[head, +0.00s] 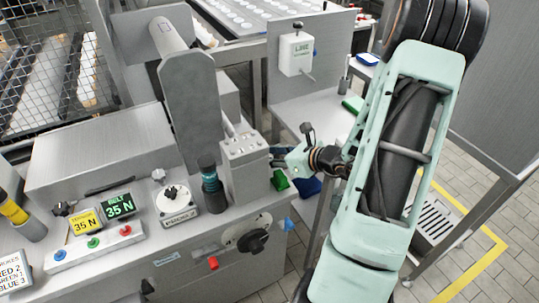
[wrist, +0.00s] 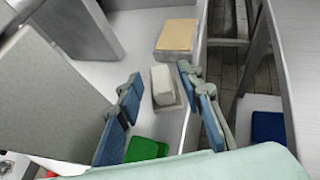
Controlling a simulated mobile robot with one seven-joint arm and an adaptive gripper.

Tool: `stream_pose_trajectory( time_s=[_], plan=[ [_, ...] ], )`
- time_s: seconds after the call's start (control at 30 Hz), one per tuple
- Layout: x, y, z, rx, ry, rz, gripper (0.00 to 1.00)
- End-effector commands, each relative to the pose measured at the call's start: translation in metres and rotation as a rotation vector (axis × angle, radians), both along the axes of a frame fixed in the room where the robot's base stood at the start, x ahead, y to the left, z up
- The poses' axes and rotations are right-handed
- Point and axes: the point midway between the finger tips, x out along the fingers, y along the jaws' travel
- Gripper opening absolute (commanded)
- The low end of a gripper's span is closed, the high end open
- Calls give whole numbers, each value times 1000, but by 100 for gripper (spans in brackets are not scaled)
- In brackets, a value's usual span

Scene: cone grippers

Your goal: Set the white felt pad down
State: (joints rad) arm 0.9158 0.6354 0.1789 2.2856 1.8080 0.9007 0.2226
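My gripper (wrist: 160,76) has its two blue-padded fingers spread apart in the wrist view, with nothing clearly pinched between them. A whitish block (wrist: 168,84) on a thin grey base shows between the fingertips, near the right finger and with a gap to the left one. It seems to rest on the grey bench; I cannot tell whether it is the white felt pad. In the head view, my gripper (head: 283,161) is beside the grey metal block (head: 246,160), its fingers partly hidden. No white pad is clear there.
A tan-topped block (wrist: 177,35) stands further along the bench. Grey machine housing (wrist: 40,90) borders the left. In the head view, control boxes (head: 95,242) stand at left.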

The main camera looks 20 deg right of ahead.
Motion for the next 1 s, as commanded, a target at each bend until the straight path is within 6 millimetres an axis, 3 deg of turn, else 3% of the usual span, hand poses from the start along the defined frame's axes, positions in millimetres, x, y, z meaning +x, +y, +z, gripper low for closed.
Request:
stream_pose_trajectory(
  time_s=[0.17,0.7,1.0],
  plan=[
    [-3,-2,7,-1,0,-2,34],
    [-86,-40,56,-2,-1,-2,34],
    [-96,-44,61,1,0,0,34]
  ],
)
